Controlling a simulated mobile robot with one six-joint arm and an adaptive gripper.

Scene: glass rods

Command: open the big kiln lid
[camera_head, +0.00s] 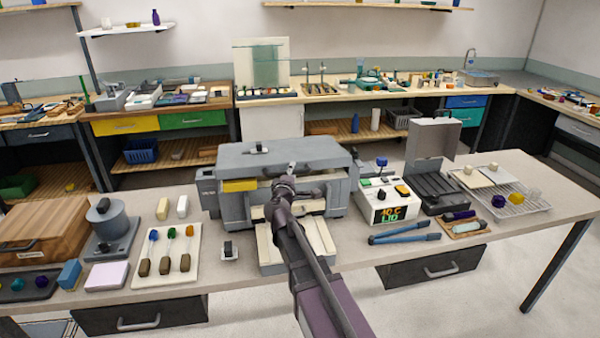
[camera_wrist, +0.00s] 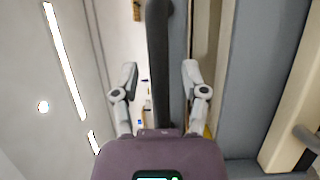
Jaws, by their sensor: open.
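The big kiln (camera_head: 232,205) is a grey box in the middle of the bench in the head view. Its thick grey lid (camera_head: 320,152) lies flat and looks closed. My gripper (camera_head: 291,169) is at the lid's front edge, with my wrist hiding part of the kiln front. In the wrist view my gripper (camera_wrist: 160,82) is open, one finger on each side of a dark bar (camera_wrist: 158,35), which looks like the lid handle. The bar runs between the fingers, with visible gaps on both sides. Whether its near end touches the gripper is hidden.
A white controller with a lit display (camera_head: 395,213) and a dark open-lidded box (camera_head: 437,190) stand right of the kiln. Blue-handled tongs (camera_head: 404,232) lie in front. A rod tray (camera_head: 168,252) and grey round pot (camera_head: 110,222) stand left. Space above the lid looks clear.

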